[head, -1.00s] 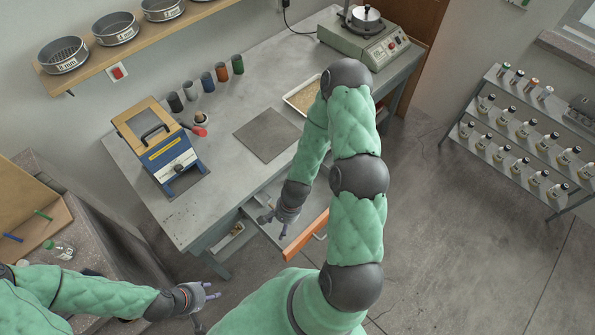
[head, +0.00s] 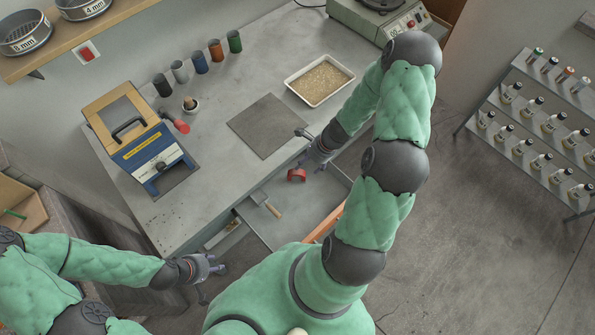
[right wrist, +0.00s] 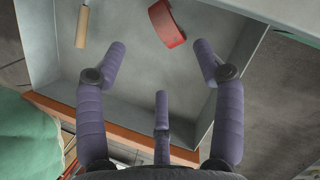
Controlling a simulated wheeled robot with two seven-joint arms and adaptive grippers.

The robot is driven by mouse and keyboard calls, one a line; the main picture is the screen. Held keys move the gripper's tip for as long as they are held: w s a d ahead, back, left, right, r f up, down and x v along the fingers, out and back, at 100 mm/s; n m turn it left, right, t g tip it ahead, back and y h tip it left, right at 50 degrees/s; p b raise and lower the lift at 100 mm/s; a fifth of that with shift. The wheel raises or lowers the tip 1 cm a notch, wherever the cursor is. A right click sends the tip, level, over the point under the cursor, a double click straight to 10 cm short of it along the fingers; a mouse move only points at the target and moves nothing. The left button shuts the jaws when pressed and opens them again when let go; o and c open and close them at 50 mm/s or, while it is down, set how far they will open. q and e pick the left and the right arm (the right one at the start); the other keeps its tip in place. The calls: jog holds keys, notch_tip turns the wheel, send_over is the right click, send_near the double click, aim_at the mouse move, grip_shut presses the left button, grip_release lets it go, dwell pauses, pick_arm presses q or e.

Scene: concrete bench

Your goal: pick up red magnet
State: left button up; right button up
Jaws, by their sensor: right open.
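The red magnet (head: 297,175), a curved red piece, lies in the open drawer (head: 292,228) under the bench. It also shows at the top of the right wrist view (right wrist: 168,24). My right gripper (head: 316,160) is above the drawer, right by the magnet in the head view. In the right wrist view my right gripper (right wrist: 160,60) has its fingers spread wide and empty, with the magnet ahead of the tips and apart from them. My left gripper (head: 218,267) hangs left of the drawer, clear of the bench; its finger opening is too small to judge.
A wooden-handled tool (head: 266,203) lies in the drawer left of the magnet. The drawer's orange front (head: 325,222) and grey walls surround them. On the bench above are a dark mat (head: 265,125), a tray of grain (head: 320,80) and a blue machine (head: 155,160).

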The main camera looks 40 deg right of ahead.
aim_at(298, 173)
jog(key=b+x, duration=0.2)
jog(key=x, duration=0.2)
jog(key=shift+a+f, duration=0.2)
jog(key=shift+f, duration=0.1)
jog(key=shift+d+b+x, duration=0.15)
jog(key=shift+b+x, duration=0.65)
jog(key=shift+x, duration=0.65)
jog(key=shift+d+b+x, duration=0.15)
jog(key=shift+b+x, duration=0.65)
jog(key=shift+x, duration=0.65)
jog(key=shift+w, duration=0.15)
grip_shut()
